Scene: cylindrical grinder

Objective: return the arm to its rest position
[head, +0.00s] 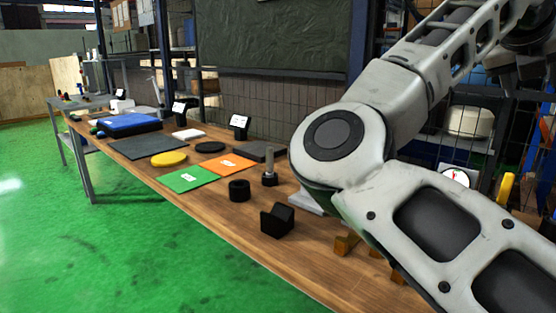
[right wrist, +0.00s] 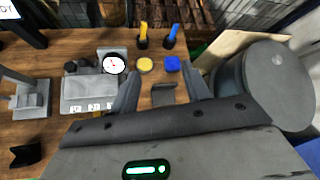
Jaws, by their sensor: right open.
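My right arm (head: 335,135) comes in from the right in the head view, bent at the elbow in front of the table's right end. Its gripper is outside the head view. In the right wrist view my right gripper (right wrist: 160,85) is open, its two fingers apart above the table (right wrist: 60,60). A dark block (right wrist: 163,94) shows between the fingers, lower down; I cannot tell its distance from them. Nothing is visibly held. My left gripper is in neither view.
The wooden table (head: 290,258) holds a black V-block (head: 277,220), black ring (head: 239,190), green mat (head: 188,179) and orange mat (head: 223,166). Green floor left is clear.

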